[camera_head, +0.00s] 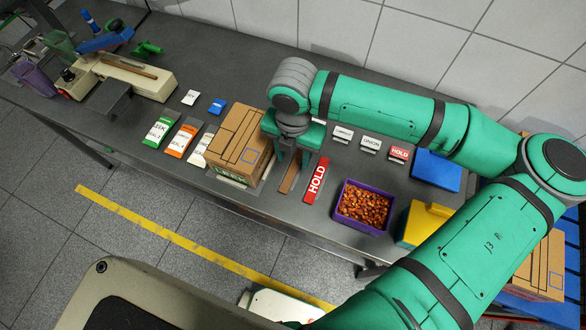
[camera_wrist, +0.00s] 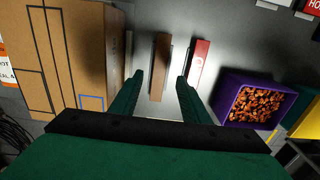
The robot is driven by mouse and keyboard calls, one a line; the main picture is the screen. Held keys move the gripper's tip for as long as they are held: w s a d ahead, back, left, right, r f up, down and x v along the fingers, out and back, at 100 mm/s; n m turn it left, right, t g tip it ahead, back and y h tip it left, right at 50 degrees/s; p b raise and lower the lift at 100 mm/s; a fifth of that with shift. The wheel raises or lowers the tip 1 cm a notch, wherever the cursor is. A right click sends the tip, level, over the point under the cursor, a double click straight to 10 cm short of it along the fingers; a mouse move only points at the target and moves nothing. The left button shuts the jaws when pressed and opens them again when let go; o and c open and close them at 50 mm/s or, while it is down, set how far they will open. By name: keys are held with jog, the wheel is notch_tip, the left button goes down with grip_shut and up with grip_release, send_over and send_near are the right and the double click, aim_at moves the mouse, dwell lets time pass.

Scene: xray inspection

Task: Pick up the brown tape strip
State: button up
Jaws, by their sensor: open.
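The brown tape strip (camera_head: 289,182) lies on the grey table between the cardboard box and the red HOLD strip (camera_head: 317,180). In the wrist view, the brown strip (camera_wrist: 160,62) stands lengthwise in the picture, between the lines of my two fingers. My gripper (camera_head: 292,160) is open and empty above the strip's far part. In the wrist view, my gripper's fingertips (camera_wrist: 160,80) are on either side of the strip, apparently above it. The exact height over the strip cannot be told.
The cardboard box (camera_head: 236,143) stands close on the left of the strip. A purple bin (camera_head: 344,213) of orange-brown bits stands to the right, with a yellow container (camera_head: 425,223) beyond it. A blue block (camera_head: 437,170) and several labelled cards also lie on the table.

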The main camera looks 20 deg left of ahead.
aim_at(293, 168)
jog(key=shift+w+f, duration=0.1)
jog(key=shift+f, duration=2.05)
jog(key=c, duration=1)
